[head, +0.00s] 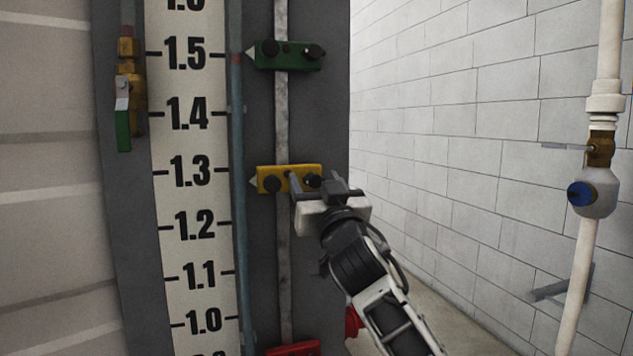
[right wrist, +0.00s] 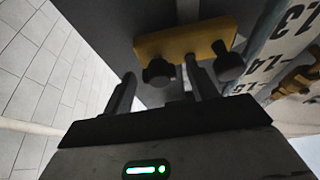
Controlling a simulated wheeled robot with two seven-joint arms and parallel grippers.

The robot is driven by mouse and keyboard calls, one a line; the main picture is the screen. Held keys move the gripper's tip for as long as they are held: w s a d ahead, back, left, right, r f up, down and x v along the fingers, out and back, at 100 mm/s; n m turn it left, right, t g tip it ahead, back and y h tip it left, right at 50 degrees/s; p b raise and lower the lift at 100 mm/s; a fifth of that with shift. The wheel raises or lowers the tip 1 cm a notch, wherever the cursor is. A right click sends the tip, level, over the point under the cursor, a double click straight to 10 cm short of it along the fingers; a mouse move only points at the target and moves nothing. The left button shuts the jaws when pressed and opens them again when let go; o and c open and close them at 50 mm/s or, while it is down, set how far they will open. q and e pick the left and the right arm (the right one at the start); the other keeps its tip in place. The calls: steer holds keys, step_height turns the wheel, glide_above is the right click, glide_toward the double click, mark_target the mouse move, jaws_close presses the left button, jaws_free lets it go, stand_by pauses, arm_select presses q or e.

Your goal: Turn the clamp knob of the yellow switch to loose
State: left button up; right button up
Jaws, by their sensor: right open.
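The yellow switch (head: 290,172) is clamped on the vertical rail beside the scale, its pointer near 1.3. It has two black knobs, a left one (head: 271,184) and a right one (head: 312,181). My right gripper (head: 313,178) is open at the right knob, with one finger on either side of it. In the right wrist view the yellow switch (right wrist: 185,40) is above my right gripper (right wrist: 159,75). One knob (right wrist: 157,73) lies between the fingers; the other (right wrist: 228,66) is outside them. Contact cannot be told. My left gripper is out of view.
A green switch (head: 288,62) sits higher on the rail (head: 282,120), near 1.5, and a red one (head: 292,348) lower. A valve with a green handle (head: 123,130) is at left. A white pipe with a blue-capped fitting (head: 581,193) stands at right.

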steer(key=c, duration=1)
